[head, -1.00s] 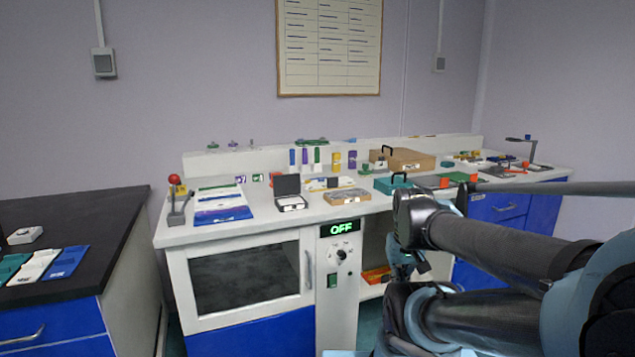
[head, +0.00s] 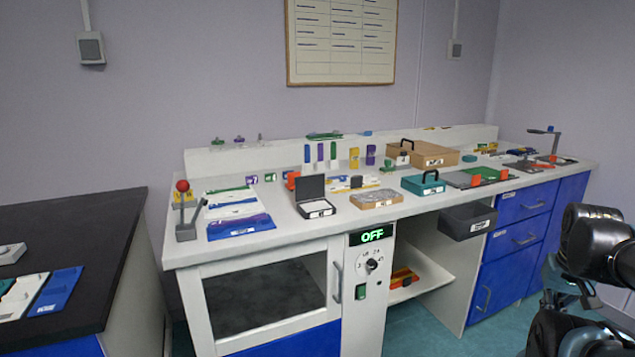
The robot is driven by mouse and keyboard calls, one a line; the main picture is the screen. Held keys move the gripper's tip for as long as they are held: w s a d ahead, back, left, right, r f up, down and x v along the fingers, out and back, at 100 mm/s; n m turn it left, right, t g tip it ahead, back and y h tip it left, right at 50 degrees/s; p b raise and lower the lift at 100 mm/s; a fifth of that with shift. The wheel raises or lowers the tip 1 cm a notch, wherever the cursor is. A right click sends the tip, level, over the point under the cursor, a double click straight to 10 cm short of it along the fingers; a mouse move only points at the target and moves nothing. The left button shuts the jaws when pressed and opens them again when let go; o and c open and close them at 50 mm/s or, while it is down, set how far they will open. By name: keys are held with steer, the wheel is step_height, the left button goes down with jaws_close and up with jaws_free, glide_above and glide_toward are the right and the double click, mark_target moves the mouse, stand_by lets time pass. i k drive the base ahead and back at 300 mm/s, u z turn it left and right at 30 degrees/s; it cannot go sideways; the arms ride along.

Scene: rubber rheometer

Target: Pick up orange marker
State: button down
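I cannot single out an orange marker for sure. Several small orange things show in the head view: an orange piece (head: 292,180) behind the black open case, an orange item (head: 403,277) on the shelf below the worktop, and small orange blocks (head: 476,181) by the green mat at the right. Upright blue, purple and green marker-like sticks (head: 320,153) stand at the back. Only dark links of my arm show at the lower right edge, well apart from these things. I cannot make out my gripper there.
The white bench (head: 280,240) carries a black open case (head: 311,193), a teal toolbox (head: 423,183) and a cardboard box (head: 432,154). A grey bin (head: 467,221) hangs under its front edge. A black-topped counter (head: 85,228) stands left. Teal floor (head: 425,335) shows between bench and arm.

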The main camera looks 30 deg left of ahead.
mark_target(291, 185)
steer(key=k, duration=1.4)
steer(key=u, duration=1.25)
steer(key=i, duration=1)
steer(key=z, duration=1.2)
